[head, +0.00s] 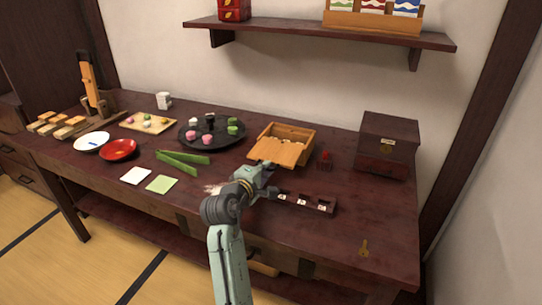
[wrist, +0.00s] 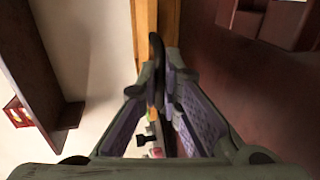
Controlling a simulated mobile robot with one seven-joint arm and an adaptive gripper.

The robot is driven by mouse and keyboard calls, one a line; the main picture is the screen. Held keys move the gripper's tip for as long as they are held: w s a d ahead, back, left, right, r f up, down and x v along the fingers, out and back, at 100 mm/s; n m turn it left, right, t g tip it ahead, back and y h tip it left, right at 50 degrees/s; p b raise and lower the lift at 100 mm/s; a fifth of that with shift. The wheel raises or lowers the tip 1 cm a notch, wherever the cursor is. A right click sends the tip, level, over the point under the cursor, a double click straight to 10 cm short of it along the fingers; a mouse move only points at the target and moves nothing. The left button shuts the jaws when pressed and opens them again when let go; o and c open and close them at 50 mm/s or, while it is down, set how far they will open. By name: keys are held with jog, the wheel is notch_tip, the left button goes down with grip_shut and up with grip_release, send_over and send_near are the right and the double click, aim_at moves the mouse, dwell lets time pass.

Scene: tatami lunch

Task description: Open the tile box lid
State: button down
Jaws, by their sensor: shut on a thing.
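The tile box (head: 309,137) is a light wooden box on the dark table, right of the black tray. Its flat wooden lid (head: 280,152) sticks out past the front of the box. Pale tiles show inside behind the lid, so the box is partly uncovered. My gripper (head: 267,171) is at the front edge of the lid. In the wrist view my gripper (wrist: 163,75) has its fingertips close together, beside a strip of light wood. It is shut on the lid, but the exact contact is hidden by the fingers.
A dark rack (head: 306,203) with a few white tiles lies just right of my gripper. Green strips (head: 183,158) lie left.

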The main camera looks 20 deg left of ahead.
jog(key=shift+s, duration=0.2)
jog(key=c, duration=1.8)
grip_release()
jog(key=shift+o, duration=0.2)
jog(key=v, duration=1.2)
